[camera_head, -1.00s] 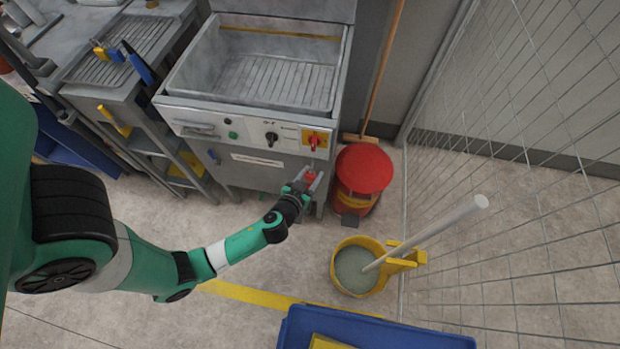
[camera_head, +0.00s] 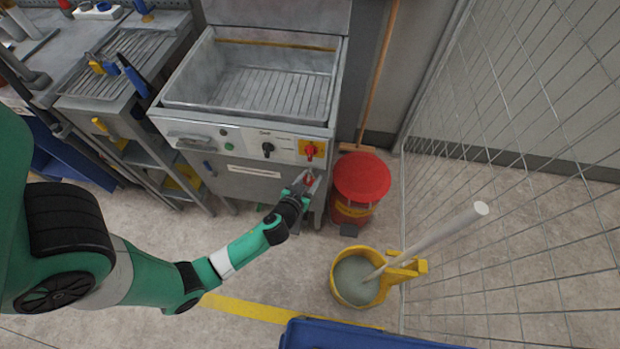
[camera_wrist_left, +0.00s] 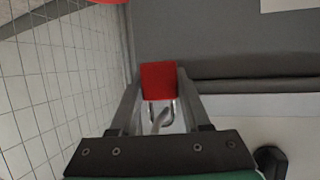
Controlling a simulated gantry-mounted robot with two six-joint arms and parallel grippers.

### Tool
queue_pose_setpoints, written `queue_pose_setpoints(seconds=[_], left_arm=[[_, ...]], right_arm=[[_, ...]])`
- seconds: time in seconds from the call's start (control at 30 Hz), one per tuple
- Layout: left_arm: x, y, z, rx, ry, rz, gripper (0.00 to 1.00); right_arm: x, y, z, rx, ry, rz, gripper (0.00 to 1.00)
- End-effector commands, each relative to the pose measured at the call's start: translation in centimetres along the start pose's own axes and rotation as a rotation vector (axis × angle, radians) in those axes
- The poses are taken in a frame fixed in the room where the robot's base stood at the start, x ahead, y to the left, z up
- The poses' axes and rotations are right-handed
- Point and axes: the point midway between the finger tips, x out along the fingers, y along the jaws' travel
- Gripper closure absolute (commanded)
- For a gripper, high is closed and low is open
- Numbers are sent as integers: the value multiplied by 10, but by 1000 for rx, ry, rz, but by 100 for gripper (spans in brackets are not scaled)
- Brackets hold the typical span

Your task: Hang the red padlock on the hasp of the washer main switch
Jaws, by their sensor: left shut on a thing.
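The washer main switch (camera_head: 311,150) is a red knob on a yellow plate at the right end of the washer's front panel. My left gripper (camera_head: 307,183) is just below that panel, in front of the washer's lower front. It is shut on the red padlock (camera_wrist_left: 158,80). In the left wrist view the red body sits between the two fingertips (camera_wrist_left: 158,98), with the metal shackle pointing back toward the palm. In the head view the padlock is small and partly hidden by the fingers. The hasp is too small to make out. My right gripper is not in view.
A red bin (camera_head: 362,180) stands close right of the gripper. A yellow mop bucket (camera_head: 345,290) with a pale handle is in front of it. A wire mesh fence (camera_head: 500,190) bounds the right side. The washer basin (camera_head: 250,75) is above the panel.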

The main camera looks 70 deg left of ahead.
Motion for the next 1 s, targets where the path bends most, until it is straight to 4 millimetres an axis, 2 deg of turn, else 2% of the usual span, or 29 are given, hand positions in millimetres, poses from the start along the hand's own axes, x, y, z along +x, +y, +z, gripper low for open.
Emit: queue_pose_setpoints(seconds=[0.17,0.2,0.37,0.63,0.73,0.87,1.0], left_arm=[[0,0,0,0,0,0,100],[0,0,0,0,0,0,46],[0,0,0,0,0,0,18],[0,0,0,0,-1,0,18],[-6,0,0,0,-1,1,18],[-28,1,-1,3,-1,3,18],[-63,1,-1,5,-1,5,18]], right_arm=[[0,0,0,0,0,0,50],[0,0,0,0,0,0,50],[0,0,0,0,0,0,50],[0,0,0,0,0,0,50],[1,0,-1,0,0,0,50],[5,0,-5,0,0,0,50],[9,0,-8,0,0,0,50]])
